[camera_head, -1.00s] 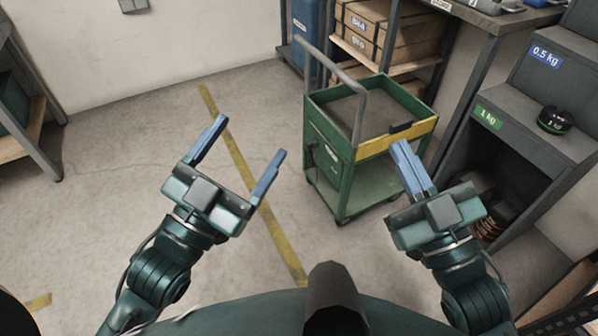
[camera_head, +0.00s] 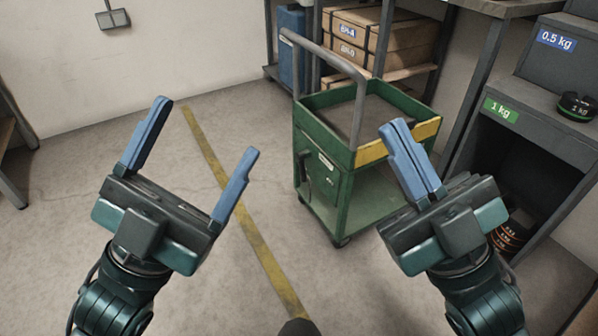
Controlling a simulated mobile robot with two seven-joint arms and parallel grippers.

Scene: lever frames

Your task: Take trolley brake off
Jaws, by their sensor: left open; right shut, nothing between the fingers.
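A green trolley (camera_head: 322,197) with a yellow front strip and a grey push handle (camera_head: 327,58) stands upright on the floor, right of centre. A small dark lever (camera_head: 304,163) shows on its left side panel; I take it for the brake, but its exact setting is hard to tell. My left gripper (camera_head: 206,130) is open and empty, left of the trolley and apart from it. My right gripper (camera_head: 397,128) is shut with nothing in it. It appears in front of the trolley's right part and hides some of the yellow strip and lower shelf.
A shelf with wooden boxes (camera_head: 349,52) and a blue cabinet (camera_head: 292,42) stand behind the trolley. A grey weight rack (camera_head: 540,115) stands at the right. The floor (camera_head: 120,165) with its yellow line (camera_head: 235,205) is clear to the left.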

